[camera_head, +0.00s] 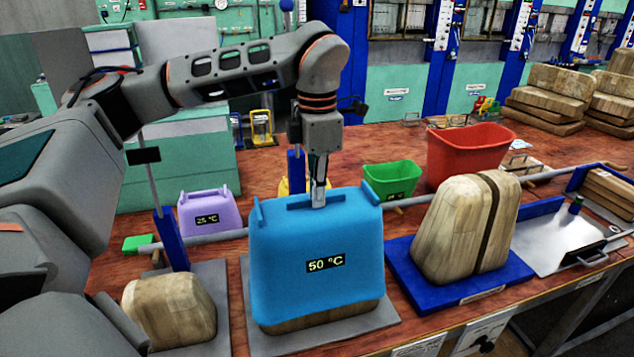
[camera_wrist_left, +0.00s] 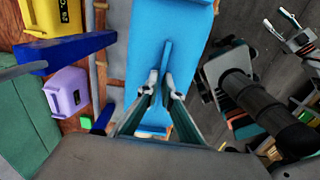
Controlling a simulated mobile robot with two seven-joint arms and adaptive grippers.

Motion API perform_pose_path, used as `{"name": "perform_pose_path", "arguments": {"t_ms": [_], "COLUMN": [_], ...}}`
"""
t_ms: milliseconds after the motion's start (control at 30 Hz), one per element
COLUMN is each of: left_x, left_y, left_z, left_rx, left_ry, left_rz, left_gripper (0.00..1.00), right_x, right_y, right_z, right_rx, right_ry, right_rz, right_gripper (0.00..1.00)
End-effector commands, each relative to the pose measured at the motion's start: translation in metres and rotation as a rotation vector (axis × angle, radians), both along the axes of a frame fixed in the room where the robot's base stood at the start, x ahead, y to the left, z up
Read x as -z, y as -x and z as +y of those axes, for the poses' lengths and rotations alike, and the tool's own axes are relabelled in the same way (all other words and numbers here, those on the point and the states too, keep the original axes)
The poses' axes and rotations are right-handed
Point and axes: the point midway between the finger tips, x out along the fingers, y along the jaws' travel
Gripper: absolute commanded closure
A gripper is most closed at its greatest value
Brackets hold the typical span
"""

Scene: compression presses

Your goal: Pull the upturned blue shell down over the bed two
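The blue shell (camera_head: 318,245), marked 50 °C, stands open side down over a wooden block (camera_head: 325,314) on a grey bed plate (camera_head: 385,320). A strip of the block shows below its rim. My left gripper (camera_head: 318,198) points down at the shell's top. In the left wrist view the fingers (camera_wrist_left: 162,82) close around the upright ridge on top of the blue shell (camera_wrist_left: 172,25), one finger on each side. My right gripper (camera_wrist_left: 276,17) shows only at the upper right of the left wrist view, its fingers apart and empty, away from the shell.
A wooden block with a dark groove (camera_head: 468,230) stands on a blue plate at right. A smaller wooden block (camera_head: 170,310) stands at left. A lilac shell (camera_head: 208,212), a green bin (camera_head: 390,178) and a red bin (camera_head: 466,152) are behind. A grey bar runs behind the shell.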

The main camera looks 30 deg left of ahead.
Motion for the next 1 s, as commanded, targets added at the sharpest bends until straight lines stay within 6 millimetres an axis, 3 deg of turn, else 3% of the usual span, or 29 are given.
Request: {"name": "perform_pose_path", "arguments": {"t_ms": [167,1000], "left_x": [0.0075,0.0133], "left_y": [-0.0001,-0.0002], "left_z": [0.0001,0.0001], "left_rx": [-0.001,-0.001], "left_ry": [0.001,0.001], "left_rz": [-0.001,-0.001], "left_gripper": [1.00,1.00], "right_x": [-0.0065,-0.0023], "right_y": [-0.0051,-0.0040], "right_z": [0.0017,0.0012], "right_rx": [-0.009,-0.012], "right_ry": [-0.002,0.003], "right_rz": [-0.019,-0.016], "right_gripper": [0.60,0.60]}}
